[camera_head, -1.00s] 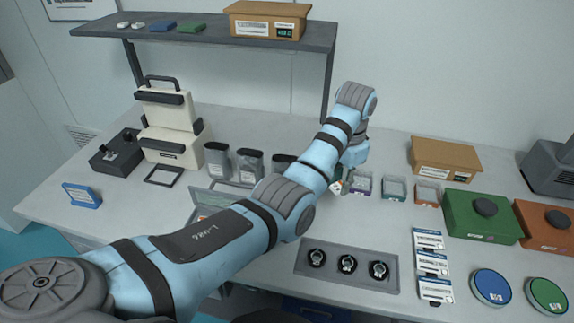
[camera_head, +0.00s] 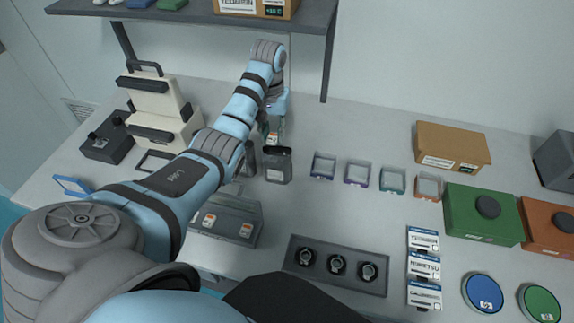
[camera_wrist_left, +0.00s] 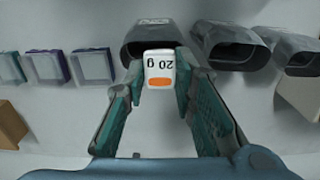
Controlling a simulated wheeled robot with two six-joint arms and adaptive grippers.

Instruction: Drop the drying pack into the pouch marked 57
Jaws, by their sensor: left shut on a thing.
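My left gripper (camera_head: 273,134) is shut on a small white drying pack (camera_wrist_left: 160,68) with an orange patch and "20 g" on it. The pack also shows in the camera_head view, just behind the rightmost dark grey pouch (camera_head: 278,165). In the wrist view the pack overlaps the open mouth of that pouch (camera_wrist_left: 150,32); I cannot tell whether it is above the mouth or short of it. Two more open pouches, a middle one (camera_wrist_left: 228,45) and an end one (camera_wrist_left: 296,50), stand beside it. I cannot read a 57 on any pouch. My right gripper is not in view.
A tray (camera_head: 238,206) holds more orange-marked packs. Several small clear boxes, one with a purple base (camera_head: 357,172), stand right of the pouches. A watch tray (camera_head: 335,283) lies in front. The shelf (camera_head: 200,13) overhangs the back.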

